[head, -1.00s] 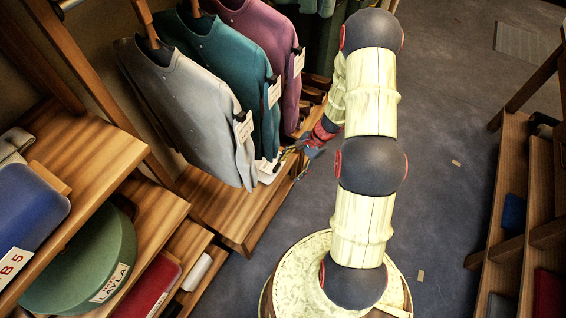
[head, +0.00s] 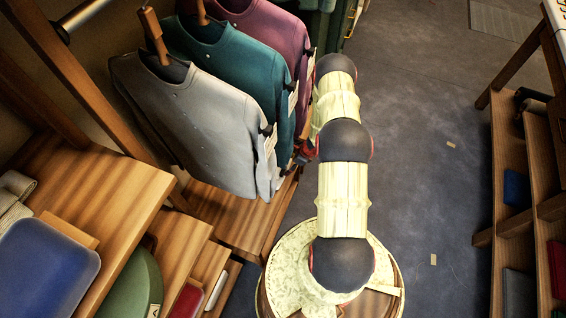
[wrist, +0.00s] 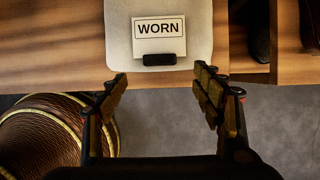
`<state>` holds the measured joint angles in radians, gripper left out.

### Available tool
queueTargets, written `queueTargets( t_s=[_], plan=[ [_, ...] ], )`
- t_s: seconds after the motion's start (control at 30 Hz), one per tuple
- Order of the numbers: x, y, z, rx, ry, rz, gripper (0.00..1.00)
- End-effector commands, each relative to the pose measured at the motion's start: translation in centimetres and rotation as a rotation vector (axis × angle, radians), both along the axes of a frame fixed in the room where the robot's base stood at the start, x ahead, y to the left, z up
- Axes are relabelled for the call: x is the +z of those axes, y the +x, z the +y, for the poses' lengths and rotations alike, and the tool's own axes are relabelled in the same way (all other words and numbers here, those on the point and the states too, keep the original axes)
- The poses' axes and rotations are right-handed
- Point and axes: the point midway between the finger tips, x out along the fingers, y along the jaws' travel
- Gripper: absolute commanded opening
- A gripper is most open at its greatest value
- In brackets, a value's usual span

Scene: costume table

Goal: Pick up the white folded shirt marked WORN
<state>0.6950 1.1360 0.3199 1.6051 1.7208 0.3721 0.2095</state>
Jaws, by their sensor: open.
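The white folded shirt (wrist: 192,60) lies on a wooden shelf (wrist: 60,50) in the wrist view. Its near edge faces me and carries a white card reading WORN (wrist: 159,29), held by a black clip (wrist: 159,59). The far part of the shirt is cut off by the frame. My gripper (wrist: 160,78) is open and empty, its two fingertips just short of the shirt's near edge, one toward each side. In the head view the hanging garments and my arm hide the shirt and most of my gripper.
Grey (head: 200,125), teal (head: 225,70) and plum (head: 270,30) garments hang above the shelf. A blue case (head: 50,265) and a green round box (head: 130,285) are at left. Shelving (head: 520,200) stands at right. A brown ribbed round object (wrist: 60,135) is below the shelf edge.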

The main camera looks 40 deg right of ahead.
Motion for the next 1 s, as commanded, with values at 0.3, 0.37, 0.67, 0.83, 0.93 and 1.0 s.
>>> queueTargets(
  t_s=[0.3, 0.37, 0.67, 0.83, 0.93, 1.0],
  plan=[
    [-0.1, 0.0, 0.0, -0.001, 0.000, 0.000, 0.67],
    [-0.3, 0.1, 0.1, -0.001, 0.000, 0.000, 0.67],
    [-4.1, 1.3, 0.9, 0.001, 0.002, 0.001, 0.67],
    [-6.1, 2.1, 1.3, 0.000, 0.001, 0.000, 0.67],
    [-6.8, 2.4, 1.5, 0.001, 0.000, -0.001, 0.67],
    [-7.0, 2.5, 1.5, 0.001, 0.000, -0.001, 0.67]
  ],
)
